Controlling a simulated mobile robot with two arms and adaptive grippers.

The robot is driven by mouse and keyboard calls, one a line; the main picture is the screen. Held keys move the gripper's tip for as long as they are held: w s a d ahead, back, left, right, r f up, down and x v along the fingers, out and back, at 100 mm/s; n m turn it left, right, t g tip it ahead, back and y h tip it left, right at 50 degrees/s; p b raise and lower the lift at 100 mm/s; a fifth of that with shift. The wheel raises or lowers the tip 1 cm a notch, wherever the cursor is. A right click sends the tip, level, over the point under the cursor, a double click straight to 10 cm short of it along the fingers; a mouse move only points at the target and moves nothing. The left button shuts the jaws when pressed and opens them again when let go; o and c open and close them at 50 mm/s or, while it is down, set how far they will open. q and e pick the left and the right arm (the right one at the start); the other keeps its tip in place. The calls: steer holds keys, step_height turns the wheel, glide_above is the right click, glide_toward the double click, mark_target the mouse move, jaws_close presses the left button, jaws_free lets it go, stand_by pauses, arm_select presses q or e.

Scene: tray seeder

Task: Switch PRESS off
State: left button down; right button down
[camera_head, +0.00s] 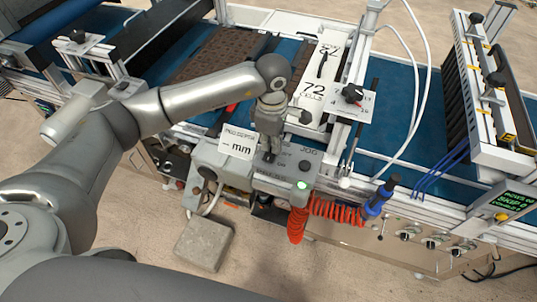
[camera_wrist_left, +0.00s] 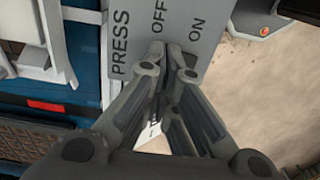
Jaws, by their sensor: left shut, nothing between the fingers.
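The PRESS switch panel (camera_wrist_left: 140,22) is a grey plate with black lettering PRESS, OFF and ON in the left wrist view. The switch lever itself cannot be made out; my fingers cover the area just below the OFF and ON words. My left gripper (camera_wrist_left: 172,58) is shut with nothing in it, its tips over the panel beside the OFF lettering. In the head view my left gripper (camera_head: 268,155) points down at the top of the grey control box (camera_head: 222,165). I cannot tell whether the tips touch it. My right gripper is not in view.
A green-lit button (camera_head: 303,185) sits at the box's front right corner. A red coiled hose (camera_head: 330,208) with a blue-handled tool (camera_head: 379,196) hangs to its right. A white 72 CELLS plate (camera_head: 312,95) and the blue conveyor (camera_head: 400,125) lie behind.

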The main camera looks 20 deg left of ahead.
arm_select(q)
steer(key=shift+f, duration=0.3)
steer(key=shift+r, duration=0.15)
steer(key=shift+r+p, duration=1.3)
steer(key=shift+r, duration=2.15)
